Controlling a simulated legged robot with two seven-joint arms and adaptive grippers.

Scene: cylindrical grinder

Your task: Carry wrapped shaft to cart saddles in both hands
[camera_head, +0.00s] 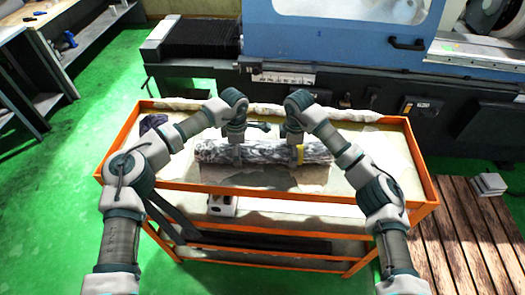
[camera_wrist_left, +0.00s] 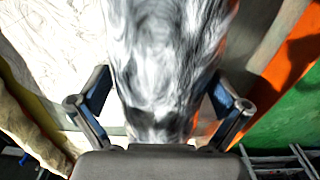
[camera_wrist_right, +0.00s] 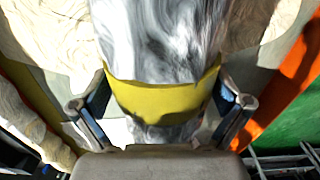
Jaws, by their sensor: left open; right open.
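The wrapped shaft (camera_head: 265,152), in streaky grey-white wrapping, lies lengthwise across the orange cart's top (camera_head: 240,190). A yellow band (camera_head: 300,154) rings it right of the middle. My left gripper (camera_head: 236,150) is above the shaft's left part; in the left wrist view its open fingers (camera_wrist_left: 158,105) stand on either side of the wrapping (camera_wrist_left: 165,60). My right gripper (camera_head: 294,150) is at the yellow band; in the right wrist view its open fingers (camera_wrist_right: 160,105) flank the band (camera_wrist_right: 160,98). Whether the fingers touch the shaft cannot be told. The saddles cannot be made out.
A blue and black grinder (camera_head: 350,40) stands behind the cart. A crumpled dark cloth (camera_head: 153,122) lies at the cart's left end. A lower shelf (camera_head: 290,228) holds a small white box (camera_head: 222,205). Wooden slats (camera_head: 465,235) lie right; green floor (camera_head: 60,200) is clear left.

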